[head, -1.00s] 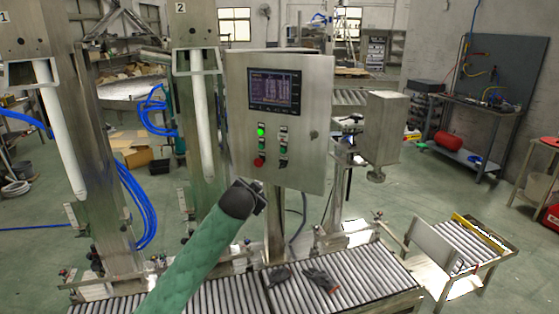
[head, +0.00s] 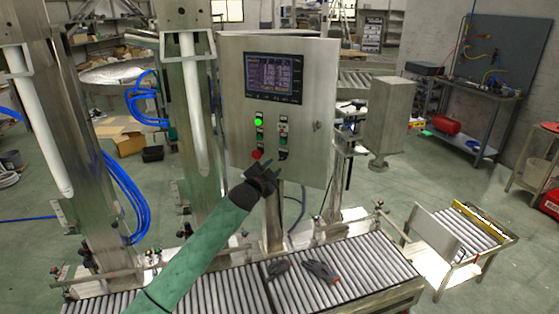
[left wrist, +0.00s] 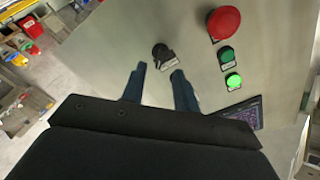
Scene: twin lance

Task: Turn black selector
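The black selector (left wrist: 161,53) sits on the steel control box (head: 228,110), and it shows in the head view as a small dark knob (head: 283,155) at the lower right of the controls. My left gripper (left wrist: 158,76) is open, its two fingers apart and pointing at the panel. The selector shows between and beyond the fingertips in the left wrist view; I see no contact. In the head view the left gripper (head: 272,168) is just below the selector. My right gripper is not in view.
The red button (left wrist: 223,22), a dark green button (left wrist: 226,57) and a lit green button (left wrist: 234,80) are close beside the selector. A screen (head: 273,78) is above. A roller conveyor (head: 350,262) with dark gloves-like items (head: 320,271) runs below.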

